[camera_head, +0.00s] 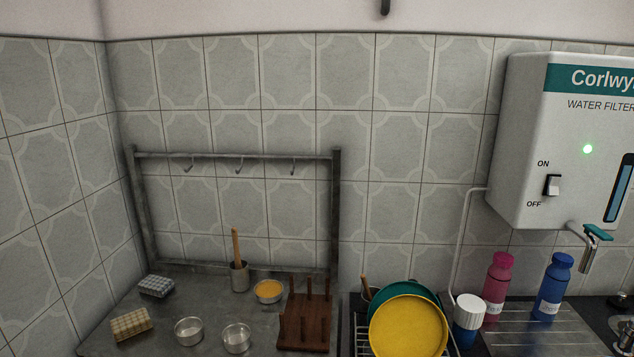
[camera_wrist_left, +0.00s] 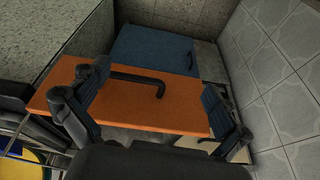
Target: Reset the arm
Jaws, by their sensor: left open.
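My left gripper (camera_wrist_left: 157,82) shows in the left wrist view with its two dark fingers spread wide apart. Nothing is held between them. Behind the fingers is an orange panel (camera_wrist_left: 185,103) with a dark bent handle (camera_wrist_left: 135,77). I cannot tell how far the fingers are from it. The head view shows neither of my grippers and no part of my arms. My right gripper is in neither view. In the head view a steel tumbler (camera_head: 239,279) with a wooden stick in it stands upright on the grey counter at the left.
Steel bowls (camera_head: 189,331), a wooden peg rack (camera_head: 306,325) and sponges (camera_head: 131,325) sit below a hook rail (camera_head: 240,156). A yellow plate (camera_head: 408,328) and bottles (camera_head: 498,284) stand right. A water filter (camera_head: 567,140) hangs above. The wrist view shows a tiled wall (camera_wrist_left: 285,85).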

